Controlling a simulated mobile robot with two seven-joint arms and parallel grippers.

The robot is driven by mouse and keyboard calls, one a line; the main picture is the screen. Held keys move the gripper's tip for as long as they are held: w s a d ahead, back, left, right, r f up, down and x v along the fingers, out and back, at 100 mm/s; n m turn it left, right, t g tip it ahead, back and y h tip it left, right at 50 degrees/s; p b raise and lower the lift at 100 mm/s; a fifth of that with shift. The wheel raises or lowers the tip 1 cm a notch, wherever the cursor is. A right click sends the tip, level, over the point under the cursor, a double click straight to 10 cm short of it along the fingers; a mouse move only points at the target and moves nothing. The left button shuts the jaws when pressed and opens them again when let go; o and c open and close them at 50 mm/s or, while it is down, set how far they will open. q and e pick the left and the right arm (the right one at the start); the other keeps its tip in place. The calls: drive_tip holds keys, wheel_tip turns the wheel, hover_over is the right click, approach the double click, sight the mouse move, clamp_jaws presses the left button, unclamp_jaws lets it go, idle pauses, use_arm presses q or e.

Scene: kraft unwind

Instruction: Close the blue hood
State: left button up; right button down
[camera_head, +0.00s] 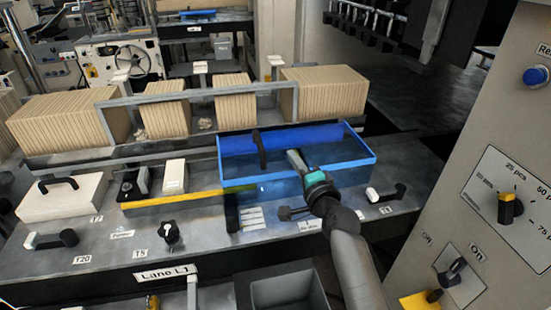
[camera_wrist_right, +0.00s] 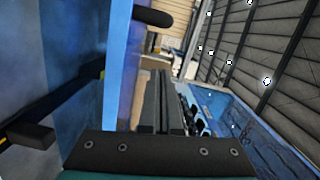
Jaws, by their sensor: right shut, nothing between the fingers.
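The blue hood (camera_head: 350,182) is a see-through blue box with a bright blue rim on the grey bench, right of centre in the head view. A darker blue panel lies along its back, and a black bar handle stands near its left part. How far the hood is open I cannot tell. My right gripper (camera_head: 294,158) is shut and empty, reaching over the front rim, right of the handle. In the right wrist view, the shut fingers (camera_wrist_right: 160,100) point past a blue panel (camera_wrist_right: 118,60) close on the left; a black handle end (camera_wrist_right: 152,17) shows above. My left gripper is not in view.
Behind the hood stand stacks of brown card (camera_head: 323,92) in a grey frame. Left on the bench are a white box (camera_head: 62,196), a yellow bar and black levers. A control panel (camera_head: 490,190) with knobs rises close on the right. A grey bin (camera_head: 290,292) sits below the front edge.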

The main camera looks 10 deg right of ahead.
sight(275, 172)
drive_tip(key=shift+w+a+f, duration=0.1)
drive_tip(key=shift+w+a, duration=0.15)
drive_tip(key=shift+w, duration=0.3)
drive_tip(key=shift+w+a, duration=0.2)
drive_tip(key=shift+w, duration=0.3)
drive_tip(key=shift+a+f+p, duration=0.15)
drive_tip(key=shift+a+p, duration=0.25)
drive_tip(key=shift+a, duration=0.75)
drive_tip(key=shift+a+f, duration=0.1)
drive_tip(key=shift+a, duration=0.4)
